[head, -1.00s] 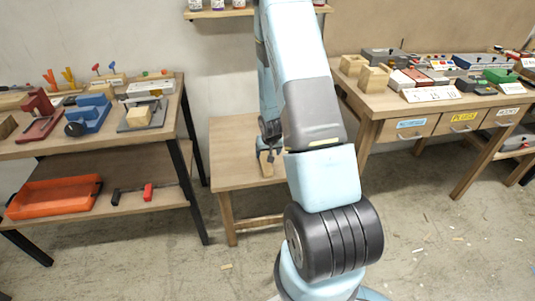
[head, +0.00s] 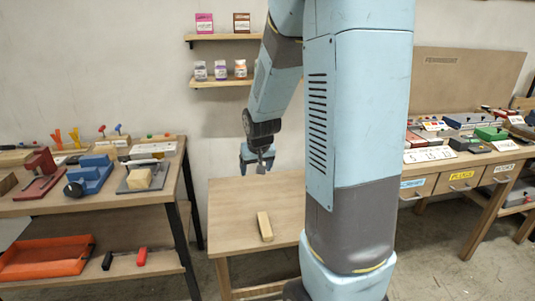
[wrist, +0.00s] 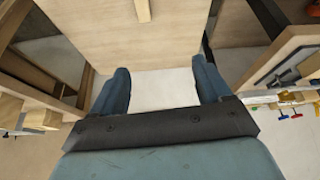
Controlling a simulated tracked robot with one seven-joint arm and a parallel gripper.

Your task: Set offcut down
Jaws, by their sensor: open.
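The offcut (head: 265,226) is a pale wooden bar lying flat on the low wooden table (head: 230,205) in the middle of the head view. It also shows at the top edge of the wrist view (wrist: 143,10), partly cut off. My gripper (head: 257,170) hangs in the air above and behind the offcut, apart from it. In the wrist view my gripper (wrist: 162,80) has its two blue fingers wide apart with nothing between them.
A left bench (head: 110,203) holds red and blue fixtures, with an orange tray (head: 45,258) on its lower shelf. A right bench (head: 450,165) carries boxes and labelled drawers. Wall shelves (head: 222,82) with jars stand above. The low table is otherwise bare where visible.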

